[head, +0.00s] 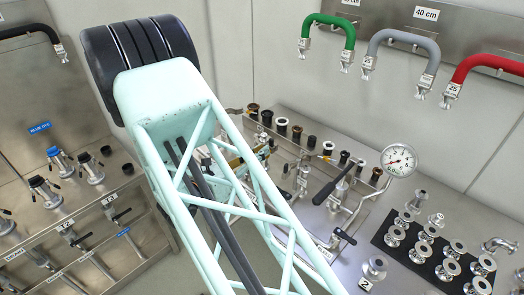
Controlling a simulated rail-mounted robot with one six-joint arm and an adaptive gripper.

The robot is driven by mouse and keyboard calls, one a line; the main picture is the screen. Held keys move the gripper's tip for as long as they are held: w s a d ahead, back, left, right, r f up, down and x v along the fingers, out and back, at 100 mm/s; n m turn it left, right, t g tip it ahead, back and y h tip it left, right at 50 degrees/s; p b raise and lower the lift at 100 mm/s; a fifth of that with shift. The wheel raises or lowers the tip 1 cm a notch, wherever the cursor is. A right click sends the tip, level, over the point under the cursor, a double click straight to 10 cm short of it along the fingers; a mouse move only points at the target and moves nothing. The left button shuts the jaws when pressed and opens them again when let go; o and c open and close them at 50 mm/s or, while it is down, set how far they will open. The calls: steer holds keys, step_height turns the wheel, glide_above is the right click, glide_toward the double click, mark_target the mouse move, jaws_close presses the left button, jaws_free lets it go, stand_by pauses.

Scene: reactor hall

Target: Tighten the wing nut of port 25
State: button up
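My mint-green lattice arm link crosses the middle of the head view and covers part of the bench behind it. My gripper cannot be made out. A pipe manifold (345,185) with dark-handled valves stands on the bench right of my arm. No wing nut can be picked out at this size. A tag that seems to read 25 (453,89) hangs at the left end of the red hose (485,63) on the wall rack. I cannot tell which port on the bench is 25.
A round pressure gauge (399,160) rises from the manifold. Several metal flange fittings stand on a black mat (394,257) at right. Green (328,20) and grey (403,36) hoses hang on the rack. A left panel carries several valves beside a blue label (40,128).

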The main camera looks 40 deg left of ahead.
steer(key=shift+w, duration=0.55)
steer(key=shift+c, duration=0.7)
jaws_close()
steer(key=shift+d+m+b, duration=0.15)
steer(key=shift+m+b, duration=0.35)
steer(key=shift+b, duration=0.15)
steer(key=m+b, duration=0.3)
steer(key=shift+d+f+b, duration=0.1)
steer(key=shift+d+b, duration=0.2)
steer(key=shift+d+m+b, duration=0.1)
steer(key=shift+m+b, duration=0.6)
steer(key=shift+m, duration=0.1)
